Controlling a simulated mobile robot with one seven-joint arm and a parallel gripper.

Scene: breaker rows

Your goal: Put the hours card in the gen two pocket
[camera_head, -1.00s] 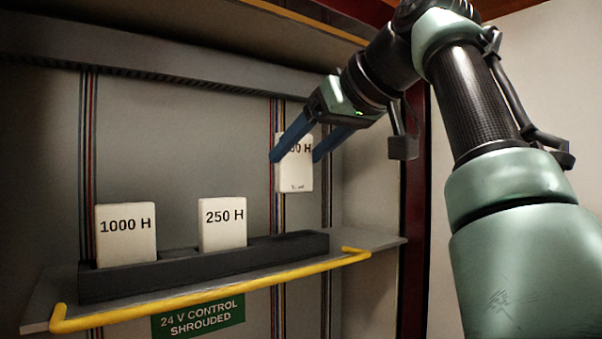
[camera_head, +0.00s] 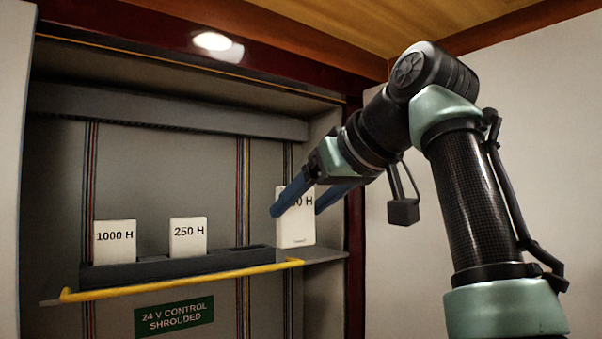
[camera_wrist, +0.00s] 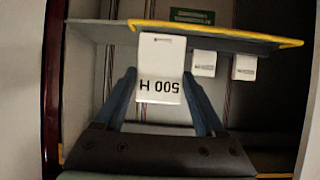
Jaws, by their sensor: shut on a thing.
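The hours card, a white card marked 500 H (camera_wrist: 160,62), is gripped between the two blue fingers of my gripper (camera_wrist: 160,88). In the head view the card (camera_head: 297,228) hangs upright from my gripper (camera_head: 305,200), whose near finger hides part of its number. The card is at the right of the dark card holder, in front of the cabinet and clear of the other cards. No gen two pocket label is readable in either view.
A dark holder (camera_head: 220,261) on a shelf carries a 1000 H card (camera_head: 115,241) and a 250 H card (camera_head: 188,238). Its right part looks empty. A yellow rail (camera_head: 180,281) runs along the shelf front. A green sign (camera_head: 174,316) sits below. The cabinet's right wall is close.

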